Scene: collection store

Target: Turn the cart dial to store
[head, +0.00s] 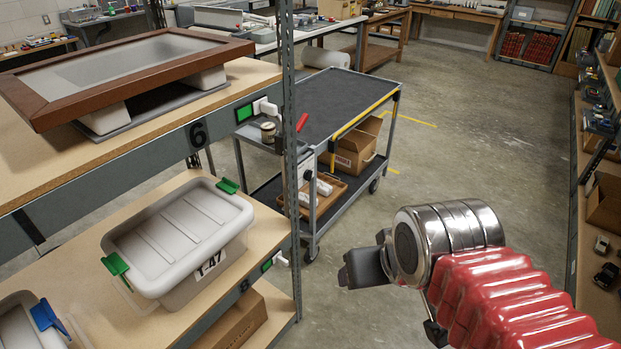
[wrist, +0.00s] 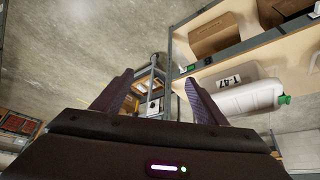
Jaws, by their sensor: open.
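The grey cart (head: 345,100) has a dark top and a lower shelf and stands on the floor beyond the near shelving. On its near end is a pale panel (head: 306,168) with a small dark round part that looks like the dial; its setting and any labels are too small to read. A red lever-like part (head: 301,122) rises above that end. My gripper (head: 346,277) is in the aisle, nearer to me than the cart and clear of it. In the wrist view its two fingers (wrist: 157,96) are apart and empty, with part of the cart (wrist: 150,80) showing small between them.
Shelving at left holds a wooden frame (head: 120,70) and a lidded tote (head: 185,235); its upright (head: 288,150) partly hides the cart's near end. Shelves (head: 590,200) line the right. The aisle floor (head: 480,140) is clear.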

